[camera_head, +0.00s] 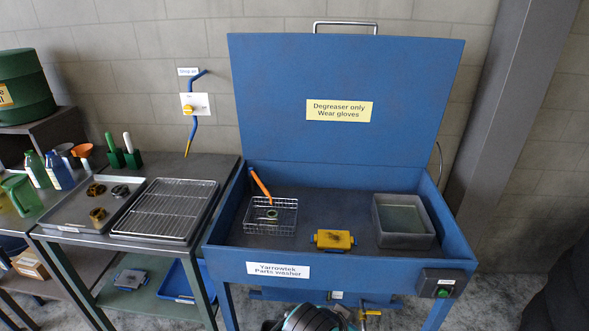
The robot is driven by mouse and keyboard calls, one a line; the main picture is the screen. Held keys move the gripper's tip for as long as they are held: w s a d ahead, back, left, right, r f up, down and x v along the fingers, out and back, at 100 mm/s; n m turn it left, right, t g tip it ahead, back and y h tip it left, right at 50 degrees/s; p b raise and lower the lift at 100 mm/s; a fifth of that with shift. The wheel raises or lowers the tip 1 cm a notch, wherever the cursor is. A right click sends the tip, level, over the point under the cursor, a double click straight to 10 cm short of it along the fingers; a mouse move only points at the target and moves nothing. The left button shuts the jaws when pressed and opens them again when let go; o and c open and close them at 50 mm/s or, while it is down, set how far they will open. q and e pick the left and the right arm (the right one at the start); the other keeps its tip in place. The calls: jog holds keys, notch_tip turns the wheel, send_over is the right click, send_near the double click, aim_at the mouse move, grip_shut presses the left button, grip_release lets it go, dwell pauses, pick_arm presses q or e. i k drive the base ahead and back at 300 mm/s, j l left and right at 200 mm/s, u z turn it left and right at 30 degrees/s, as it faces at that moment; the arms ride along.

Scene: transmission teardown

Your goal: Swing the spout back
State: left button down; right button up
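An orange spout (261,186) stands at the back left inside the blue parts washer (340,257). It slants down to the right, and its lower end is over or at the wire basket (256,221). A small ring-shaped part (271,214) is in that basket. The washer's lid (345,75) is up, with a label reading "Degreaser only, Wear gloves". I cannot make out either gripper in this view.
A yellow-and-blue block (334,239) and a grey tub (403,221) sit in the washer. A switch box (441,283) is at its front right corner. A wire rack (168,208) lies on the left bench. A blue pipe with a yellow handle (188,110) is on the wall.

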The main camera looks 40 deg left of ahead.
aim_at(252, 171)
jog(key=u, duration=1.65)
